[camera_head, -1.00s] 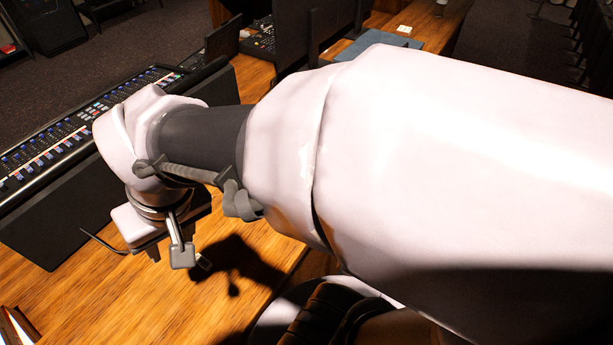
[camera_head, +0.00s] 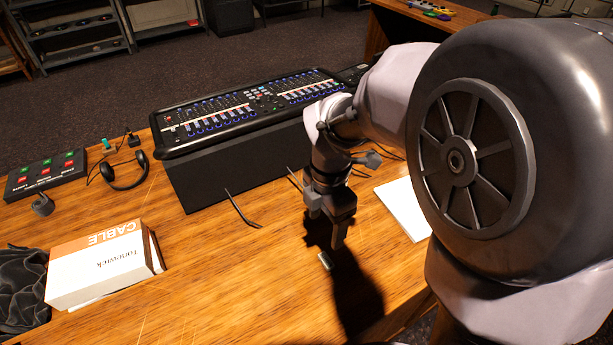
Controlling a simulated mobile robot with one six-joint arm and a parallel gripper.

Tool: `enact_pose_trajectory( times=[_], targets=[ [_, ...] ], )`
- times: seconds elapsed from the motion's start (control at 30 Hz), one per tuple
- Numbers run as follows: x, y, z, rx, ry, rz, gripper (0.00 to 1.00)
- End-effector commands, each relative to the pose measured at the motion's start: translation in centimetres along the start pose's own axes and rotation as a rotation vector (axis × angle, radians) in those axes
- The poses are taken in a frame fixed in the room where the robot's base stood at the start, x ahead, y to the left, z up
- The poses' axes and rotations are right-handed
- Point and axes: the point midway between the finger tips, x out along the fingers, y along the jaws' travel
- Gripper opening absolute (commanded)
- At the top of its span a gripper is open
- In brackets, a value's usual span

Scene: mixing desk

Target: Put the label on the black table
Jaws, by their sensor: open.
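A flat white sheet (camera_head: 403,207) lies on the desk to the right of the gripper, partly hidden by my arm. I cannot tell which of these is the label. No black table can be made out with certainty.
The mixing console (camera_head: 250,108) sits behind the gripper with a black panel (camera_head: 230,180) in front. A cable box (camera_head: 100,263), headphones (camera_head: 125,172), a button panel (camera_head: 45,175) and dark cloth (camera_head: 22,283) lie at left. The desk's middle front is mostly clear.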

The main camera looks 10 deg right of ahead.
Motion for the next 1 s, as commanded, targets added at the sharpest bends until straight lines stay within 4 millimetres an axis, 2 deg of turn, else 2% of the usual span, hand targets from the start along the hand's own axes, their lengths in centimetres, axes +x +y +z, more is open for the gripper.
enact_pose_trajectory(
  times=[0.03, 0.1, 0.2, 0.3, 0.47, 0.7, 0.9, 0.93, 1.0],
  targets=[
    [2.3, -0.1, 0.0, 0.000, 0.002, -0.005, 0.69],
    [4.5, -0.1, 0.0, 0.001, 0.001, -0.004, 0.69],
    [7.3, -0.1, 0.0, 0.002, 0.001, -0.003, 0.69],
    [9.0, -0.1, 0.1, 0.003, 0.000, -0.001, 0.69],
    [10.2, 0.0, 0.2, 0.004, 0.000, 0.001, 0.69],
    [14.7, -0.1, 0.9, 0.004, 0.001, -0.002, 0.69],
    [14.8, 0.0, 0.9, 0.004, 0.000, 0.002, 0.69],
    [14.8, 0.0, 0.9, 0.004, 0.000, 0.002, 0.67],
    [14.8, 0.0, 0.9, 0.004, 0.000, 0.002, 0.53]
  ],
)
